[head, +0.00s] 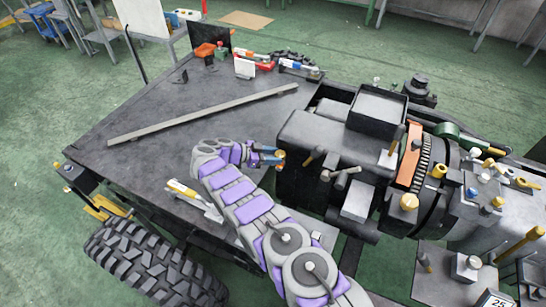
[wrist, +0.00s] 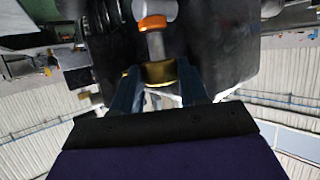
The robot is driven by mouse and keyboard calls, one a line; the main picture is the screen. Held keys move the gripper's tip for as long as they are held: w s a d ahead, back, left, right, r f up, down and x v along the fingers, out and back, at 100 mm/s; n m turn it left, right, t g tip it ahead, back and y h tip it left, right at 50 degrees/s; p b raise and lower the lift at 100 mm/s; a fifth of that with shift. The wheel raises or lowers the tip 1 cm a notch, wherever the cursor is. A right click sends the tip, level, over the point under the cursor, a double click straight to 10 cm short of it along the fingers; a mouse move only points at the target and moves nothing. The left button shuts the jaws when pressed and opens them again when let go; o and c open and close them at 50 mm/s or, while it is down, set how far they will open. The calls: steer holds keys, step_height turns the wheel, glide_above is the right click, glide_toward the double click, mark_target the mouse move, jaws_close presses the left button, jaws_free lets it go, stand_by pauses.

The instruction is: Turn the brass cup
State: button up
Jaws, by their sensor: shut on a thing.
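In the head view my gripper (head: 279,157) reaches the left side of the dark machine block (head: 318,143). Its blue fingers are shut on a small brass cup (head: 280,162) at the block's side. In the wrist view the two fingers (wrist: 156,92) stand on either side of the brass cup (wrist: 158,73), which shows as a gold ring between them. A grey stem with an orange band (wrist: 152,23) rises beyond the cup in that view. The fingers hide the cup's sides.
The dark table (head: 190,105) carries a long grey bar (head: 205,116). Several tools lie at its back edge. Handles and knobs stick out of the machine right of my gripper. A large tyre (head: 150,265) is at the lower left. The table left of my gripper is mostly clear.

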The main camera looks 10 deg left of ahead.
steer(key=shift+w+a+r, duration=0.1)
steer(key=shift+a+r, duration=0.05)
steer(key=shift+a, duration=0.05)
steer(key=o, duration=1.1)
steer(key=shift+c, duration=0.2)
steer(key=shift+s+d+r+n+t+y+p, duration=0.2)
steer(key=shift+n+t+p, duration=0.25)
steer(key=shift+p, duration=0.45)
steer(key=shift+s+d+f+n+t+y+p, duration=0.1)
steer(key=shift+n+t+y+p, duration=0.3)
steer(key=shift+p, duration=0.5)
steer(key=shift+a+t+p, duration=0.1)
steer(key=shift+t+p, duration=0.15)
steer(key=shift+p, duration=0.05)
steer(key=n+t+y+b, duration=0.2)
steer(key=n, duration=0.1)
steer(key=d+n+t+y+b, duration=0.1)
steer(key=n+t+y+b, duration=0.1)
steer(key=n+y, duration=0.1)
steer(key=s+n+t+y+b, duration=0.1)
steer(key=n+t+y+b, duration=0.1)
steer(key=n, duration=0.1)
steer(key=shift+d+f+y, duration=0.3)
steer(key=shift+d, duration=0.1)
